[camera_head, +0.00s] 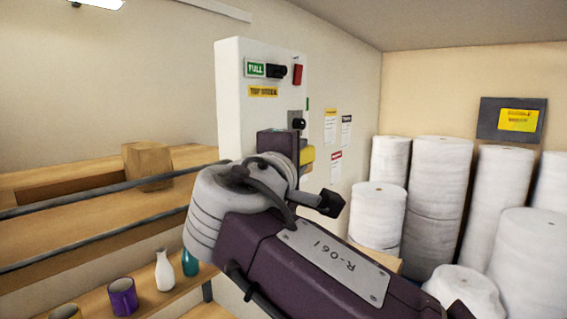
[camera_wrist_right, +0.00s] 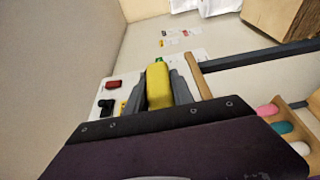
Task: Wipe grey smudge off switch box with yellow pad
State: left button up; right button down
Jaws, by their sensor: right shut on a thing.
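The white switch box (camera_head: 240,95) stands upright in the middle of the head view, with a green label, a black switch, a red switch and a yellow label on its face. My right gripper (camera_head: 300,150) is in front of the lower part of the box, mostly hidden by my own wrist. It is shut on the yellow pad (camera_head: 308,157). In the right wrist view the pad (camera_wrist_right: 159,86) sits between the two grey fingers, with the box (camera_wrist_right: 110,88) behind it. I cannot tell whether pad and box touch. I cannot make out the grey smudge. My left gripper is not in view.
A cardboard box (camera_head: 147,166) sits on the wooden shelf at left, behind dark rails (camera_head: 110,203). Below stand a purple cup (camera_head: 122,297), a white vase (camera_head: 164,270) and a teal bottle (camera_head: 190,262). Several white rolls (camera_head: 436,195) fill the right side.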

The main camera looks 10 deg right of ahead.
aim_at(314, 158)
jog(key=shift+s+d, duration=0.15)
jog(key=shift+s, duration=0.1)
jog(key=shift+w, duration=0.1)
jog(key=shift+s+d+f, duration=0.1)
jog(key=shift+s+d, duration=0.05)
jog(key=shift+s, duration=0.1)
jog(key=shift+s+d+b, duration=0.55)
jog(key=shift+s+b, duration=0.1)
jog(key=shift+s, duration=0.1)
jog(key=shift+s+d, duration=0.25)
jog(key=shift+w+a, duration=0.15)
